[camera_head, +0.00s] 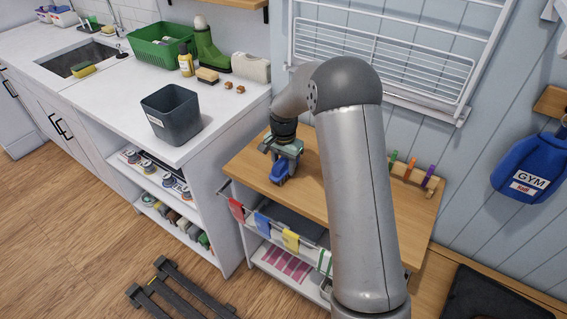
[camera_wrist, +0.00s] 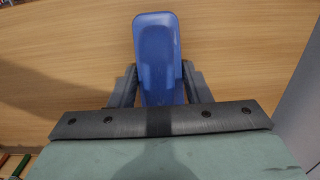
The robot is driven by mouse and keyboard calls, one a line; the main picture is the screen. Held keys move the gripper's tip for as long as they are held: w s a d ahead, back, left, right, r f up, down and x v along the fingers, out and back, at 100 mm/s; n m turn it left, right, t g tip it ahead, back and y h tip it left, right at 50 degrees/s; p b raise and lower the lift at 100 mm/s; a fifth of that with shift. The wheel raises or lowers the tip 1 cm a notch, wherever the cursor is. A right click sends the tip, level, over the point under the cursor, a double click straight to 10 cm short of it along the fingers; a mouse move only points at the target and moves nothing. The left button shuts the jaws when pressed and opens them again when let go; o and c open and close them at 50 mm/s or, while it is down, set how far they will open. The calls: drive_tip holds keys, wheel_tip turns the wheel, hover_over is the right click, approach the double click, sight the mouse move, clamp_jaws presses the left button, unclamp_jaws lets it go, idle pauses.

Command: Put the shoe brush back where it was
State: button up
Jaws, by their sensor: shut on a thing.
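My gripper (camera_head: 285,150) is over the wooden top of the small cart (camera_head: 252,158). It is shut on a smooth blue, rounded, elongated object (camera_head: 283,171). In the wrist view this blue object (camera_wrist: 156,50) sticks out between the two fingers (camera_wrist: 155,88), over bare wood. No bristles show on it, so I cannot tell if it is the shoe brush, nor whether it touches the wood. A tan block with a dark underside (camera_head: 207,76), brush-like, lies on the white counter beside a green boot (camera_head: 208,50).
The counter also holds a dark grey bin (camera_head: 171,115), a green basket (camera_head: 160,42), a yellow bottle (camera_head: 186,62) and small brown cubes (camera_head: 228,86). A wooden rack with coloured markers (camera_head: 411,168) stands at the cart's back right. A wall drying rack (camera_head: 400,50) is behind my arm.

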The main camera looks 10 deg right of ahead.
drive_tip(key=shift+f, duration=0.2)
drive_tip(key=o, duration=0.9)
drive_tip(key=shift+r, duration=0.15)
wheel_tip(320, 180, up, 12)
drive_tip(key=shift+f+b, duration=0.1)
drive_tip(key=shift+b, duration=0.4)
drive_tip(key=s+r+n, duration=0.2)
drive_tip(key=s+r, duration=0.1)
drive_tip(key=s, duration=0.6)
drive_tip(key=s+r+n, duration=0.2)
drive_tip(key=s+n, duration=0.1)
drive_tip(key=s, duration=0.6)
drive_tip(key=s+f+n, duration=0.1)
drive_tip(key=s, duration=0.4)
drive_tip(key=s+f+n, duration=0.1)
drive_tip(key=s+n, duration=0.1)
drive_tip(key=s, duration=0.4)
drive_tip(key=s+f+n, duration=0.1)
drive_tip(key=s, duration=0.4)
drive_tip(key=shift+s+f, duration=0.25)
drive_tip(key=shift+s, duration=0.1)
